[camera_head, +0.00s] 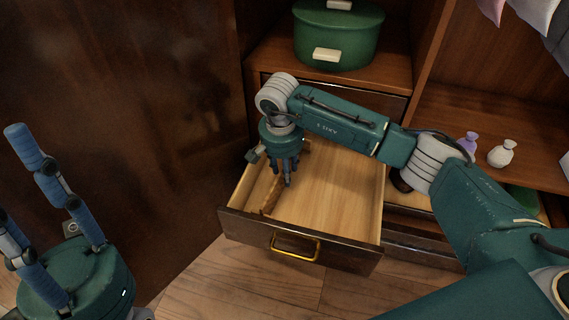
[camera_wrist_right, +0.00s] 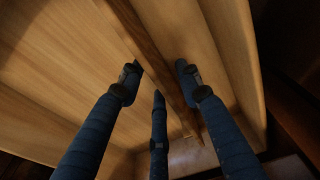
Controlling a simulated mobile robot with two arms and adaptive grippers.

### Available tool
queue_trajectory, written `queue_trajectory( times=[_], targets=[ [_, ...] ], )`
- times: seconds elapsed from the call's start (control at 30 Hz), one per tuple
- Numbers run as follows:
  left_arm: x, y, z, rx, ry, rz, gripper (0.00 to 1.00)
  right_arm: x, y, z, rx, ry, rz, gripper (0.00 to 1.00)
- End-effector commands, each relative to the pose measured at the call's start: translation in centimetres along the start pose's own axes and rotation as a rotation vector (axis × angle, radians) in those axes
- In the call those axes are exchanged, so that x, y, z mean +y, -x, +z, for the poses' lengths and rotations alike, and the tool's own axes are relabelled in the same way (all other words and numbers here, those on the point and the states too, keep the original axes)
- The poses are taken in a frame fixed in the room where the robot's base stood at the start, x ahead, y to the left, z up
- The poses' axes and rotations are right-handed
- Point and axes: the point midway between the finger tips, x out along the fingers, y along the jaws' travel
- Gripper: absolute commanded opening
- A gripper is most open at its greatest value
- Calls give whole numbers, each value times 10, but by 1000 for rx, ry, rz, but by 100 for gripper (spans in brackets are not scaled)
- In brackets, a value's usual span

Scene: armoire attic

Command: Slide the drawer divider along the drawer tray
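The drawer tray (camera_head: 335,200) is pulled out of the armoire, with a pale wood floor and a dark front. The drawer divider (camera_head: 271,194), a thin brown wooden strip, stands near the tray's left side and runs front to back. My right gripper (camera_head: 285,175) points down into the tray over the divider. In the right wrist view the divider (camera_wrist_right: 150,50) passes between the spread fingers of the right gripper (camera_wrist_right: 158,80), two on one side and one on the other. I cannot tell whether they touch it. My left gripper (camera_head: 12,172) is open and empty at the lower left.
The drawer front has a brass handle (camera_head: 296,246). A green round box (camera_head: 338,35) stands on the shelf above. A purple pouch (camera_head: 467,143) and a white pouch (camera_head: 502,154) sit on the right shelf. The tray's right part is empty.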

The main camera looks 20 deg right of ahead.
Motion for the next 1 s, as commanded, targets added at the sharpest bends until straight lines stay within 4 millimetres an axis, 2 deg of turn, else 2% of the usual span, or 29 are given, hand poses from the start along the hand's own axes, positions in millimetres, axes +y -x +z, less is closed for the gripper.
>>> queue_trajectory(
  times=[0.03,0.2,0.53,0.7,1.0],
  targets=[
    [0,1,2,7,-1,5,33,0,-9,0,0,-1,0,34],
    [1,-6,2,31,-3,18,33,0,-19,0,0,0,0,34],
    [1,-11,-4,48,-4,16,33,0,-20,0,1,0,0,34],
    [1,-11,-3,48,-5,14,33,0,-20,0,1,0,0,0],
    [0,-8,0,34,-5,11,33,0,-20,0,1,0,0,0]
  ],
)
